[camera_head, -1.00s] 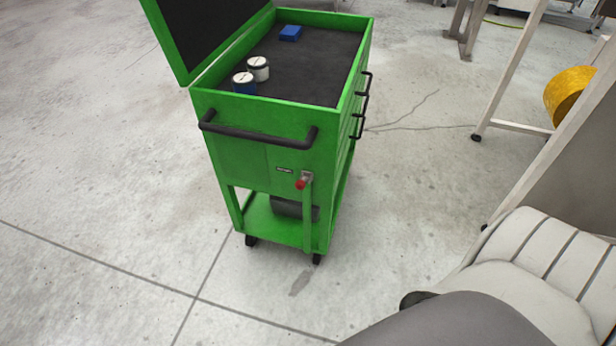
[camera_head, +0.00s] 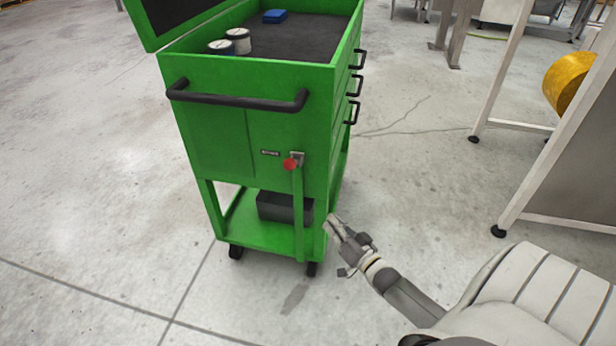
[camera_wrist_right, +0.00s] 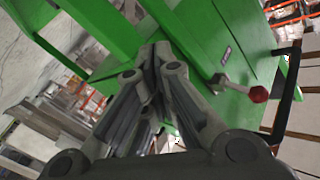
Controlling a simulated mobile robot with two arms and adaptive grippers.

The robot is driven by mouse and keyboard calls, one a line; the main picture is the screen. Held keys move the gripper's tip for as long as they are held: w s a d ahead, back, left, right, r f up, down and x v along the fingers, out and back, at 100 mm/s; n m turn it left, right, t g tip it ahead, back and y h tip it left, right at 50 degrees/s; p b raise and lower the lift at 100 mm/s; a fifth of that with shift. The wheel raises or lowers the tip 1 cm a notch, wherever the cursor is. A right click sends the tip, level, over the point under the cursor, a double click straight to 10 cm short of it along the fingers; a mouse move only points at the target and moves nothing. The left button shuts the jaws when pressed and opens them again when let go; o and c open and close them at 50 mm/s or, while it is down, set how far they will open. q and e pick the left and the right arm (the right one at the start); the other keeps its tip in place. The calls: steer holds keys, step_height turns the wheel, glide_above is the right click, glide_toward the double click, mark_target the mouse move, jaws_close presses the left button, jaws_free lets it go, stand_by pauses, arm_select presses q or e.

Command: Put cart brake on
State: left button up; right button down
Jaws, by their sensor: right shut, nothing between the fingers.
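The green cart (camera_head: 225,140) stands at the centre-left of the head view. Its brake lever has a red knob (camera_head: 291,164) on a small metal mount on the cart's end panel, beside a small dark label (camera_head: 270,153). The red knob also shows in the right wrist view (camera_wrist_right: 258,94), on a metal stem sticking out from the panel. My right gripper (camera_head: 334,225) is shut and empty. It is below and to the right of the knob, near the cart's lower right leg, apart from the knob. In the wrist view its fingers (camera_wrist_right: 152,62) point toward the green cart. My left gripper is not in view.
A black push handle (camera_head: 238,100) crosses the cart's end above the lever. Two round tins (camera_head: 238,40) and a blue box (camera_head: 274,16) lie on top. A dark box (camera_head: 284,208) sits on the lower shelf. A white frame stand (camera_head: 520,120) is at right. The left floor is clear.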

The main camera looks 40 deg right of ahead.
mark_target(292, 164)
arm_select(q)
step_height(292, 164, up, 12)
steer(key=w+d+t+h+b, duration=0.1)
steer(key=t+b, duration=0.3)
steer(key=b, duration=0.6)
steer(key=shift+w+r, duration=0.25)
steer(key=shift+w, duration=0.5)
arm_select(e)
step_height(292, 164, up, 17)
steer(key=t+y, duration=0.6)
steer(key=t, duration=0.1)
steer(key=shift+w+d+r+n+t, duration=0.2)
steer(key=shift+d+n+t, duration=0.1)
steer(key=shift+d+n, duration=0.15)
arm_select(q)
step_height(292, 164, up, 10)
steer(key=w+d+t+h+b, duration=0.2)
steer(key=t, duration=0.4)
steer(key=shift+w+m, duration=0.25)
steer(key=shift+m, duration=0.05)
arm_select(e)
steer(key=w+a+r, duration=0.3)
steer(key=w+a, duration=0.1)
steer(key=w, duration=0.4)
arm_select(q)
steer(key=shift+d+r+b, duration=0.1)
steer(key=shift+b, duration=0.2)
